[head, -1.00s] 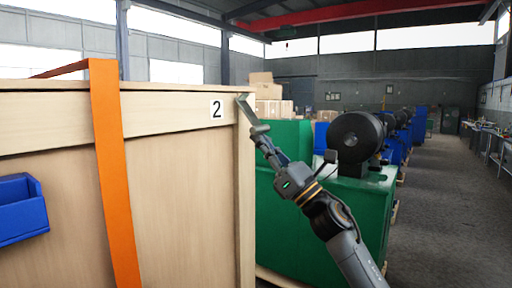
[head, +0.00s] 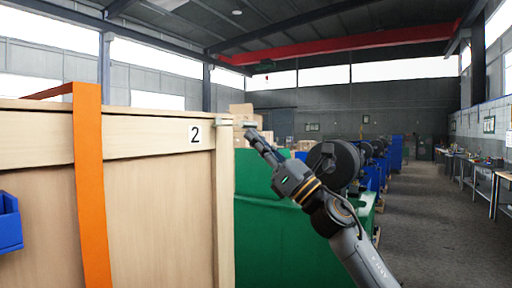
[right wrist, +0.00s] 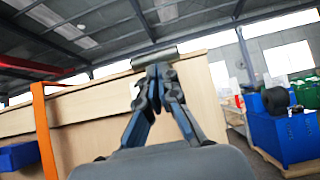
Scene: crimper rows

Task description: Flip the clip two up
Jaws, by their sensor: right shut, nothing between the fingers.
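Clip two is a grey metal bar (head: 238,123) at the top right corner of the wooden crate (head: 160,190), beside the label "2" (head: 195,135). It looks about level in the head view. In the right wrist view the clip (right wrist: 172,53) lies across the crate's top edge, just above the fingertips. My right gripper (head: 252,136) is shut and empty, with its tips right under the bar's outer end. Its closed fingers (right wrist: 158,72) also show in the right wrist view. I cannot tell whether they touch the clip. My left gripper is not in view.
An orange strap (head: 90,190) runs down the crate's front, and a blue bin (head: 9,222) hangs at left. A green box (head: 290,240) with a dark spool (head: 333,165) stands behind my right arm. The aisle floor at right is clear.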

